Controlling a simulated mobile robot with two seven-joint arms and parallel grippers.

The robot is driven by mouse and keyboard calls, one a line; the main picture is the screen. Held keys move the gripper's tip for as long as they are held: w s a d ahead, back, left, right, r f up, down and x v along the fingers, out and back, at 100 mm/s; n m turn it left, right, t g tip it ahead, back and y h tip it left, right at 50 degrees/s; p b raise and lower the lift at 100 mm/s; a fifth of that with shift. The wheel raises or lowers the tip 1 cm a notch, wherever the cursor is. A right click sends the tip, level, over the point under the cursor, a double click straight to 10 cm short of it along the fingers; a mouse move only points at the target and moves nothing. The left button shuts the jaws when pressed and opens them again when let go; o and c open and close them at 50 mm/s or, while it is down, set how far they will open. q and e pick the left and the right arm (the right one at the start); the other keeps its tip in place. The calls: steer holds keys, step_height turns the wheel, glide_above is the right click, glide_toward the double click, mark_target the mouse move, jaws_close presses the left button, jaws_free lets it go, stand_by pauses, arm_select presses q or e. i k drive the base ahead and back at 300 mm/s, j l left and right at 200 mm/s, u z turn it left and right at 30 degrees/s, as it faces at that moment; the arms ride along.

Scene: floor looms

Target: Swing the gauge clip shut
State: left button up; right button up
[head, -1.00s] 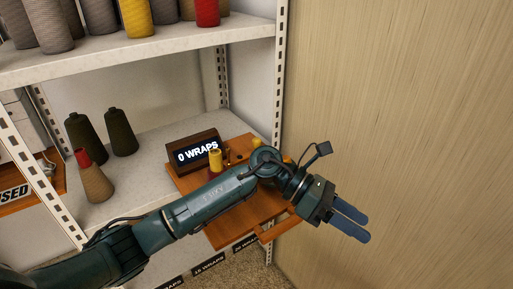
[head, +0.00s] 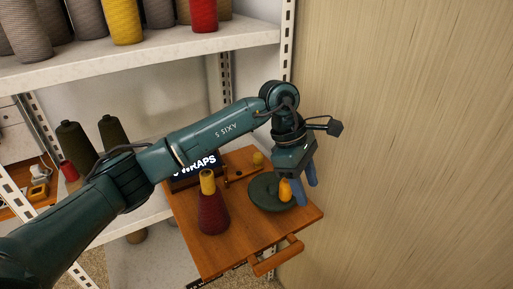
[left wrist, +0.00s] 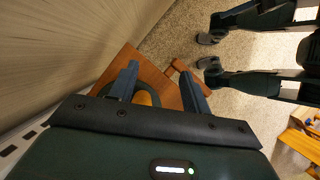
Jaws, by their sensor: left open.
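My left gripper (head: 305,192) points down, open, over the right part of a wooden board (head: 225,255). Its blue fingers stand beside an orange knob (head: 285,190) on a dark green disc (head: 262,192). In the left wrist view the open fingers (left wrist: 160,88) show with the orange knob (left wrist: 143,98) between them in the picture; I cannot tell if they touch it. I cannot tell for sure which part is the gauge clip. My right gripper is out of view.
A dark red cone with a yellow top (head: 213,212) stands on the board, before a "WRAPS" display (head: 205,165) partly hidden by my arm. A wooden handle (head: 278,260) juts from the board's front. A wood panel (head: 410,130) closes off the right. Yarn cones fill the upper shelf (head: 150,57).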

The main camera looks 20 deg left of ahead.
mark_target(258, 156)
steer(key=i+l+u, duration=0.15)
steer(key=u, duration=0.25)
steer(key=i+l+u, duration=0.1)
steer(key=l+u, duration=0.3)
steer(key=i, duration=0.5)
